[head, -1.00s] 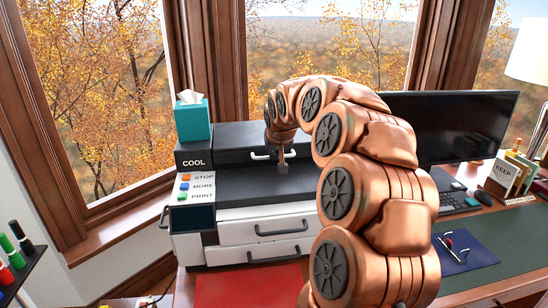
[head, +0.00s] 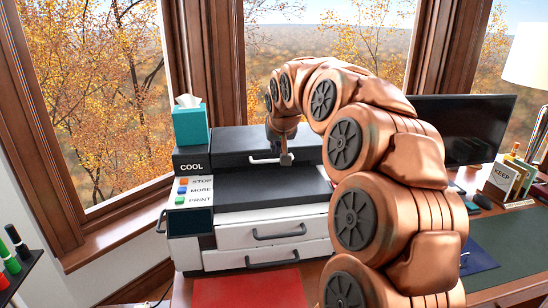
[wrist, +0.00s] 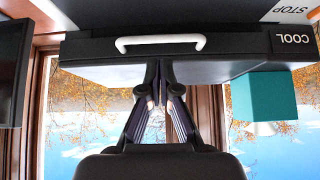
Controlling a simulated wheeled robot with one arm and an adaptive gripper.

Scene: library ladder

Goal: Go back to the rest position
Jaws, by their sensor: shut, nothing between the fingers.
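My gripper (head: 286,158) is shut and empty. In the head view it hangs in front of the black upper part of the printer (head: 262,188), close to the white handle; I cannot tell if it touches. My copper-coloured arm arches up from the lower right and hides part of the desk and monitor.
A teal tissue box (head: 190,124) stands on the printer's left. Blue, orange and green buttons (head: 183,190) sit on its front panel. A red mat (head: 248,288) lies in front. A monitor (head: 466,128), navy mat (head: 478,260) and lamp (head: 527,55) are at the right. Markers (head: 12,245) stand at the left edge.

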